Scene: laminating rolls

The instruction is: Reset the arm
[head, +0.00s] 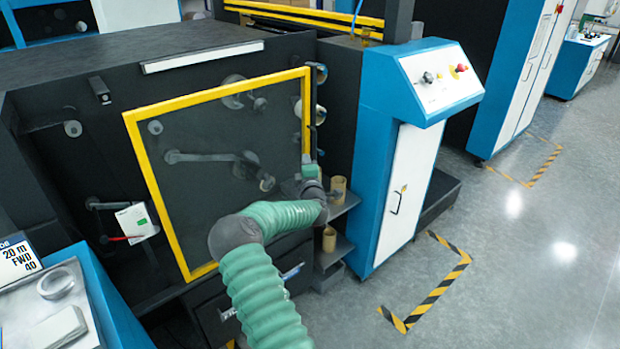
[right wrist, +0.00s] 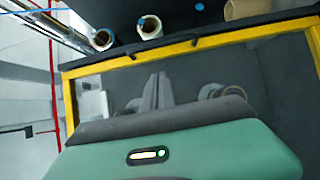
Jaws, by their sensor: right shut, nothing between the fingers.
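My right arm (head: 265,280), with green sleeves and dark joints, reaches up from the bottom of the head view. My right gripper (head: 312,158) is at the right edge of the yellow-framed door (head: 160,190) of the dark machine; it is small and partly hidden by the wrist. In the right wrist view the closed dark fingers (right wrist: 158,92) show against the dark panel, with nothing between them. Whether they touch the door cannot be told. My left gripper is out of view.
Brown cardboard rolls (head: 338,187) stand on a side shelf right of the door. A blue control cabinet (head: 385,150) is further right. At lower left is a blue stand with a light tray (head: 20,305). The grey floor (head: 530,280) at right is open, with striped markings.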

